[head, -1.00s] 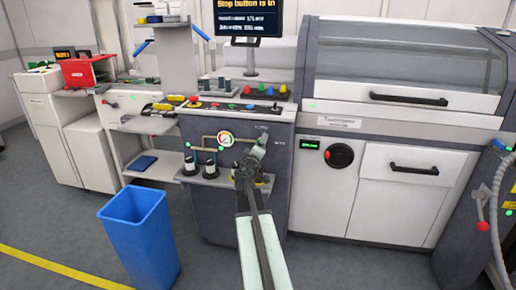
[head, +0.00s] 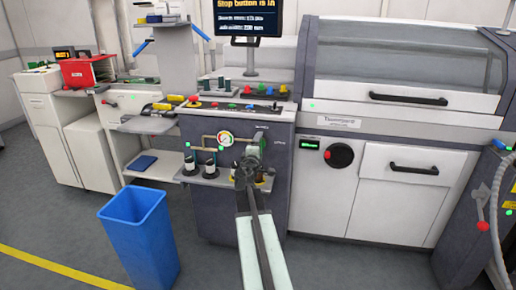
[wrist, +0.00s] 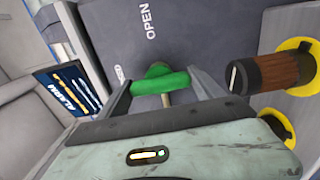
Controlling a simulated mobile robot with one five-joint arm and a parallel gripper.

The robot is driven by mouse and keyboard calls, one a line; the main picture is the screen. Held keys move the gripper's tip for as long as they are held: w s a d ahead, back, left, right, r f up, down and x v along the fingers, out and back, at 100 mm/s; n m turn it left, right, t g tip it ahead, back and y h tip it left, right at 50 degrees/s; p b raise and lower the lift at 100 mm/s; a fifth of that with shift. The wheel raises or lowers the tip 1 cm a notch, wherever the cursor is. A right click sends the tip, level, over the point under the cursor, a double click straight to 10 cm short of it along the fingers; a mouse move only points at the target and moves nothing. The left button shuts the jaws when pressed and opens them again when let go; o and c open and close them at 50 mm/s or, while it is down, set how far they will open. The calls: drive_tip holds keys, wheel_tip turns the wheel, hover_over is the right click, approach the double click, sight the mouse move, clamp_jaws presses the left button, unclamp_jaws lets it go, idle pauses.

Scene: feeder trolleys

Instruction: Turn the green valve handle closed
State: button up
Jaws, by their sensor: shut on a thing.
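The green valve handle (wrist: 160,84) lies between my gripper's two fingers in the wrist view, crosswise near their tips. My gripper (wrist: 162,97) is shut on it. In the head view my gripper (head: 250,160) is at the front of the dark grey cabinet, and part of the green handle (head: 263,144) shows just above and right of it. The panel behind the handle has the word OPEN (wrist: 149,21) and a second label that is partly hidden by a finger. My arm hides the lower part of the valve area in the head view.
A round gauge (head: 225,139) and brass pipe sit left of the handle. A blue bin (head: 140,235) stands on the floor at left.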

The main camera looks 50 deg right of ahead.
drive_tip(key=shift+s+d, duration=0.15)
drive_tip(key=shift+s, duration=0.05)
drive_tip(key=o, duration=1.4)
drive_tip(key=shift+c, duration=0.2)
drive_tip(key=shift+w, duration=0.1)
drive_tip(key=v, duration=0.8)
drive_tip(key=shift+w, duration=0.1)
